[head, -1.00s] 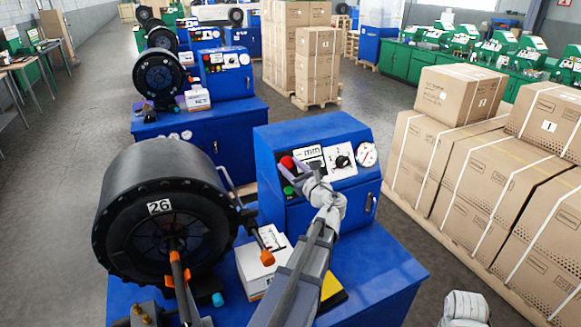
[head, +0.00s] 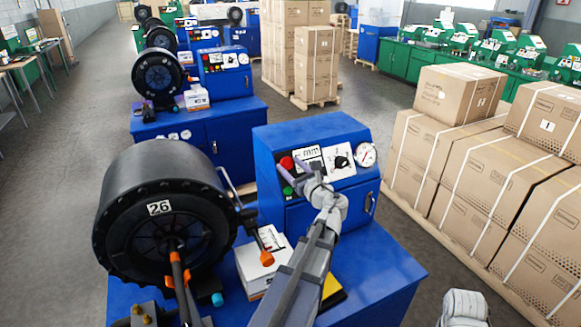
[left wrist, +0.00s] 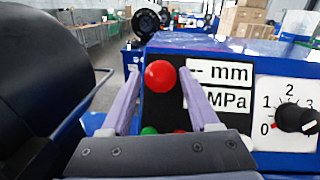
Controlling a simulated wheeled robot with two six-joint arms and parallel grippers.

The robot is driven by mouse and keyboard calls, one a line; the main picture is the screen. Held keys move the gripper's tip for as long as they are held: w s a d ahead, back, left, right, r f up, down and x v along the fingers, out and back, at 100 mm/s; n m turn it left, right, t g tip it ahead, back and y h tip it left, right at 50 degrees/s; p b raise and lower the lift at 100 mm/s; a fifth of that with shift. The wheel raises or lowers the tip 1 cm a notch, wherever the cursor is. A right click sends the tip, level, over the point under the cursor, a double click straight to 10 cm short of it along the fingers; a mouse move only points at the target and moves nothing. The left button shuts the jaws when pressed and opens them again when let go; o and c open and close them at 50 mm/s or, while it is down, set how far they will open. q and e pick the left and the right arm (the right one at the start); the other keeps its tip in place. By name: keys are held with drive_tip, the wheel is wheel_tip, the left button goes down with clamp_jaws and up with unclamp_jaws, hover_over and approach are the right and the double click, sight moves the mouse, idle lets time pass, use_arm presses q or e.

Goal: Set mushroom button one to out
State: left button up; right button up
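The red mushroom button (head: 287,162) sits on the dark panel of the blue control box (head: 315,132), above a green button (head: 287,190). In the left wrist view the red button (left wrist: 160,76) shows between the two finger tips and looks round and face-on. My left gripper (head: 294,174) is at the panel, its fingers pointing at the red button. It is open, with one finger on each side of the button in the left wrist view (left wrist: 160,84). I cannot tell whether a finger touches it.
The black crimper drum marked 26 (head: 158,190) stands left of the control box. A dial (head: 341,162) and a gauge (head: 367,154) are right of the buttons. A white box (head: 258,262) lies below. Cartons (head: 490,180) stand at right.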

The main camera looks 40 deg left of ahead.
use_arm(q)
drive_tip(key=shift+o, duration=1.4)
drive_tip(key=v, duration=0.7)
drive_tip(key=shift+d, duration=0.35)
drive_tip(key=shift+s, duration=0.1)
drive_tip(key=s+d+f+n+g+h+b, duration=0.1)
drive_tip(key=s+d+f+n+h, duration=0.1)
drive_tip(key=d+f+n+h, duration=0.45)
drive_tip(key=s+d+f+n+g+h+b, duration=0.1)
drive_tip(key=s+d+f+n+g, duration=0.2)
drive_tip(key=d+f, duration=0.7)
drive_tip(key=s+d+f+n+g+h, duration=0.1)
drive_tip(key=s+d+f+n+h, duration=0.1)
drive_tip(key=d, duration=0.4)
drive_tip(key=s+d+f+n+g+h, duration=0.1)
drive_tip(key=s+d+f+n+h, duration=0.2)
drive_tip(key=s+d, duration=0.2)
drive_tip(key=s+d+f+n+g+h, duration=0.1)
drive_tip(key=s+d+f+n+h, duration=0.1)
drive_tip(key=d, duration=0.7)
drive_tip(key=shift+s+d+f+n+h, duration=0.25)
drive_tip(key=shift+s+f+n+h, duration=0.15)
drive_tip(key=shift+s, duration=0.5)
